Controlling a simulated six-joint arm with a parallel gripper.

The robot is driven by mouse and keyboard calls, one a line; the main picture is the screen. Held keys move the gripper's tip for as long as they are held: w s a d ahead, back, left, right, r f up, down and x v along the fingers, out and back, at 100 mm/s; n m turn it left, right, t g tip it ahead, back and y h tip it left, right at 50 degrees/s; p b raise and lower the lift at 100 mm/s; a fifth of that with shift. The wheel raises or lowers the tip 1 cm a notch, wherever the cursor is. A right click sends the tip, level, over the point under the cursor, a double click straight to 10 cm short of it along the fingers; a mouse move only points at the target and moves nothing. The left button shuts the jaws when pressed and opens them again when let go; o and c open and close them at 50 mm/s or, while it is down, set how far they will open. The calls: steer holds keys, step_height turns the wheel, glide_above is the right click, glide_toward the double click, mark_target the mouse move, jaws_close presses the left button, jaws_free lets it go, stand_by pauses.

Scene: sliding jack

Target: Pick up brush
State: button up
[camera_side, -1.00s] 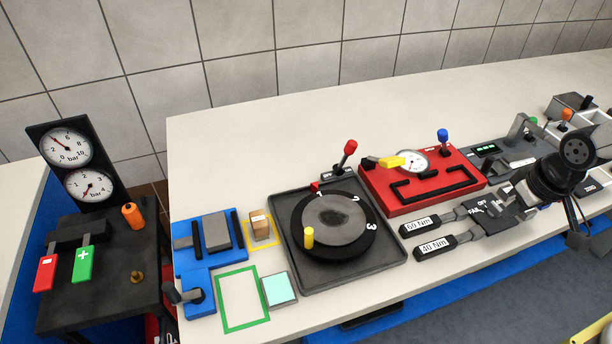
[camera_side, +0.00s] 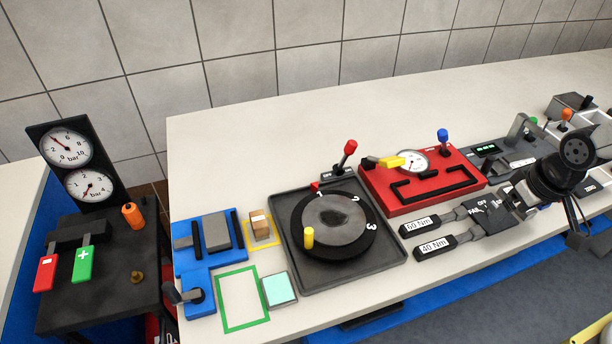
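I cannot pick out a brush for certain in the side view. A small tan block with a white patch (camera_side: 260,223) stands in a yellow-outlined square; I cannot tell whether it is the brush. My gripper (camera_side: 519,208) is at the right, pointing down and left over the dark plate marked OFF and FAIL (camera_side: 488,217). It is far from the tan block. Its fingertips are small and dark against the plate, so their opening and any contact are unclear. I see nothing clearly held.
A black turntable (camera_side: 334,222) with a yellow knob fills the middle. A red box (camera_side: 430,182) with a gauge and two torque handles (camera_side: 436,246) lie between it and my gripper. A blue fixture (camera_side: 208,240) and green-outlined square (camera_side: 243,299) are at left.

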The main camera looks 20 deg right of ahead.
steer(key=shift+r, duration=0.1)
steer(key=shift+w+v, duration=0.55)
steer(key=shift+v, duration=1.85)
steer(key=w+a+r+n+y, duration=0.1)
steer(key=w+a+r+n, duration=0.2)
steer(key=w+a+n, duration=0.6)
steer(key=n+g+y, duration=0.3)
steer(key=n, duration=0.6)
glide_above(259, 218)
steer(key=d, duration=0.3)
step_height(259, 218, down, 11)
steer(key=shift+x, duration=1.7)
steer(key=shift+a, duration=0.15)
steer(key=shift+x, duration=2.55)
